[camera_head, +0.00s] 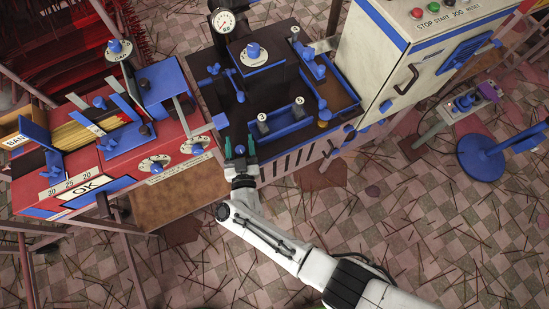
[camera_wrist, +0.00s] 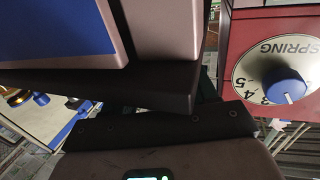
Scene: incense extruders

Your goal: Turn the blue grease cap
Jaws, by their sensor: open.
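My gripper (camera_head: 240,147) is at the near edge of the dark machine bed. Its two teal fingers point away from my body and stand apart. A small blue part (camera_head: 240,150) shows between the fingers; I cannot tell whether it is the grease cap, or whether they touch it. No label marks the grease cap among the many blue knobs and caps. In the wrist view, a dark bar hides most of the fingers, and a sliver of teal (camera_wrist: 207,86) shows behind it. Small blue knobs beside a brass fitting (camera_wrist: 17,97) show at the left.
A red bench (camera_head: 110,170) with dials stands left; its SPRING dial (camera_wrist: 287,85) fills the wrist view's right. A blue tray with grey ends (camera_head: 280,122) lies on the machine bed. A white control cabinet (camera_head: 385,70) stands right. The tiled floor is strewn with sticks.

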